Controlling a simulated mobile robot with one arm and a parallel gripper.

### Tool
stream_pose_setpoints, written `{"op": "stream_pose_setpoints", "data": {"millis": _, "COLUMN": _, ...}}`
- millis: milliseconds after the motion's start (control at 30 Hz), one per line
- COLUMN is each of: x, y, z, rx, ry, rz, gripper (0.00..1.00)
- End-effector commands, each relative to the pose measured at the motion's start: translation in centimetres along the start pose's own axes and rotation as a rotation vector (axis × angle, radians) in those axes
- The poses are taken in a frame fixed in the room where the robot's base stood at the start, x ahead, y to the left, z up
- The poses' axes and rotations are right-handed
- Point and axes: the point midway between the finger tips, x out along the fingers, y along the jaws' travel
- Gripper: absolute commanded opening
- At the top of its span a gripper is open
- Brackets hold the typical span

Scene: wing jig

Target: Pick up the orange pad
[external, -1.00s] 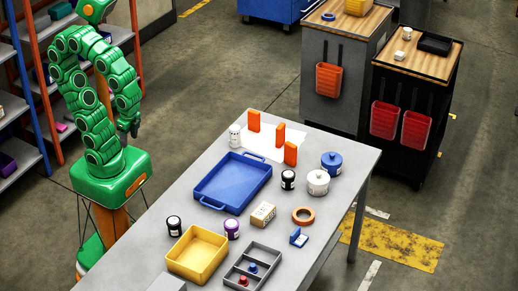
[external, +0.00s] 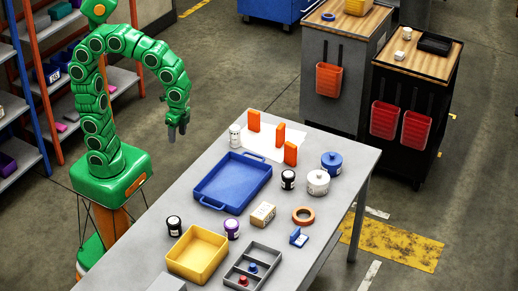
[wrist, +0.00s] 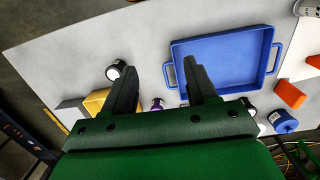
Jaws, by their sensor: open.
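Three upright orange pads stand at the far end of the table on a white sheet: a left one (external: 254,121), a middle one (external: 279,134) and a right one (external: 291,153). I cannot tell which is meant. In the wrist view one orange pad (wrist: 290,94) shows at the right, and part of another (wrist: 314,61) at the right edge. My gripper (external: 177,132) is raised at the left side of the table, apart from the pads. In the wrist view my gripper (wrist: 163,78) is open, with nothing between its fingers.
A blue tray (external: 206,198) lies between my arm and the table's right side. Also on the table are a yellow bin (external: 197,255), a grey divided tray (external: 251,269), several jars, a small box (external: 263,214) and an orange-brown ring (external: 303,208).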

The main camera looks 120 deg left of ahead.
Motion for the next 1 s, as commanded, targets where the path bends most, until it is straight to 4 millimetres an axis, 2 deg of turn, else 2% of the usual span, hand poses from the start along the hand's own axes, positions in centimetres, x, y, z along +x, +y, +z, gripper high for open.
{"op": "stream_pose_setpoints", "data": {"millis": 200, "x": 0.1, "y": -5.3, "z": -3.9, "rx": 0.002, "ry": 0.019, "rz": 0.008, "gripper": 0.57}}
{"op": "stream_pose_setpoints", "data": {"millis": 500, "x": 1.0, "y": -13.6, "z": -7.8, "rx": 0.009, "ry": 0.043, "rz": 0.011, "gripper": 0.57}}
{"op": "stream_pose_setpoints", "data": {"millis": 733, "x": 2.4, "y": -20.7, "z": -9.7, "rx": 0.011, "ry": 0.063, "rz": 0.008, "gripper": 0.57}}
{"op": "stream_pose_setpoints", "data": {"millis": 1000, "x": 4.9, "y": -29.6, "z": -10.3, "rx": 0.007, "ry": 0.081, "rz": 0.003, "gripper": 0.57}}
